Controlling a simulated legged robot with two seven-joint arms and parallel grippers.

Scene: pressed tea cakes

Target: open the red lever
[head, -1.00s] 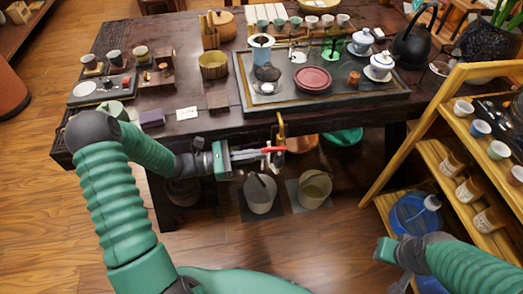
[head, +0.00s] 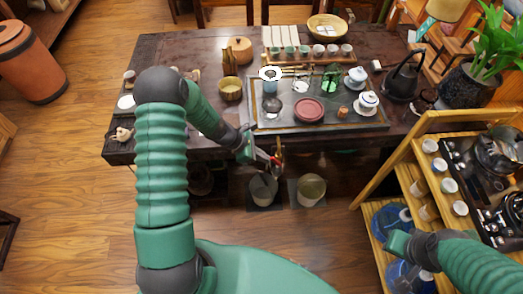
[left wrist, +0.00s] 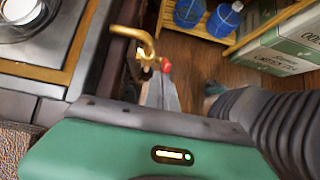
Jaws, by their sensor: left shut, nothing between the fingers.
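The red lever (head: 276,160) sits on a brass tap (head: 280,146) at the front edge of the dark table. In the left wrist view the brass tap (left wrist: 136,38) curves out from the table edge, and the red tip of the lever (left wrist: 166,66) shows just beyond my fingers. My left gripper (head: 271,164) is shut and empty, right beside the lever; its fingers (left wrist: 161,92) look close to the red tip, but contact cannot be told. My right gripper (head: 394,246) is low at the right, by the wooden shelf, its fingers not clearly seen.
Two buckets (head: 262,189) (head: 311,187) stand on the floor below the tap. A tea tray (head: 350,122) with cups and a red dish lies on the table. A wooden shelf rack (head: 425,187) with cups and blue bottles stands at the right.

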